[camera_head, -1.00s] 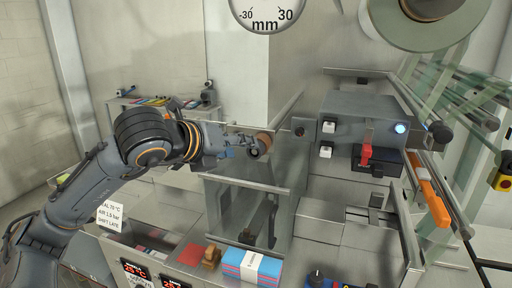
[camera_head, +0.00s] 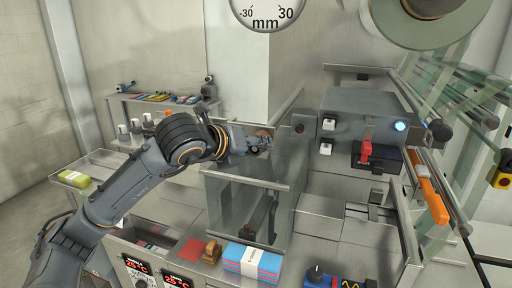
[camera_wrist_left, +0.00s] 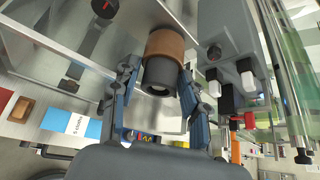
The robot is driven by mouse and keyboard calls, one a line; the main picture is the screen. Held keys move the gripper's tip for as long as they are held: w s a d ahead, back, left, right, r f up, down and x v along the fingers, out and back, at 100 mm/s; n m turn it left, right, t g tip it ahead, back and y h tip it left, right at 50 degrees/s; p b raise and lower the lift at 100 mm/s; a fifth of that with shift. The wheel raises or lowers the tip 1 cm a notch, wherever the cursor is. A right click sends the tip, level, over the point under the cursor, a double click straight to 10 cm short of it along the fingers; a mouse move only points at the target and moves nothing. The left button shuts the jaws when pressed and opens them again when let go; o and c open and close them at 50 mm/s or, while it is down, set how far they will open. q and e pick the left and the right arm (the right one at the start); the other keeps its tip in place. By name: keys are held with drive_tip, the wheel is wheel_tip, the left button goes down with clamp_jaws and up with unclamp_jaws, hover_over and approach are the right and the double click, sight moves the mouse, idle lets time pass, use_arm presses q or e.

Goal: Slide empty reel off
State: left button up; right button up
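A brown, tube-like empty reel (camera_wrist_left: 166,45) sits around a dark cylinder (camera_wrist_left: 160,76) whose round end faces the left wrist camera. In the head view only a small brown part of the reel (camera_head: 263,133) shows behind my left gripper (camera_head: 254,143). In the left wrist view the two blue-grey fingers of my left gripper (camera_wrist_left: 158,78) stand on either side of the dark cylinder, with the reel just beyond. A gap shows at the left finger; whether the right finger touches is unclear. My right gripper is not in view.
A grey control box (camera_head: 355,125) with a red handle stands right of the reel. Clear guard panels (camera_head: 240,205) stand below it. Blue-and-pink packed cloths (camera_head: 252,262) and a brown block (camera_head: 212,251) lie at the front. A large film roll (camera_head: 428,22) hangs at upper right.

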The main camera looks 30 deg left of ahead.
use_arm(q)
drive_tip(key=c, duration=0.5)
drive_tip(key=shift+s, duration=0.15)
drive_tip(key=shift+s+d+b, duration=0.15)
drive_tip(key=shift+s+b, duration=0.35)
drive_tip(key=shift+s, duration=0.1)
drive_tip(key=shift+s+d+b, duration=0.15)
drive_tip(key=shift+s+b, duration=0.3)
drive_tip(key=shift+s, duration=0.15)
drive_tip(key=s+d+b, duration=0.1)
drive_tip(key=s+b, duration=0.2)
drive_tip(key=s, duration=0.4)
drive_tip(key=shift+d, duration=0.35)
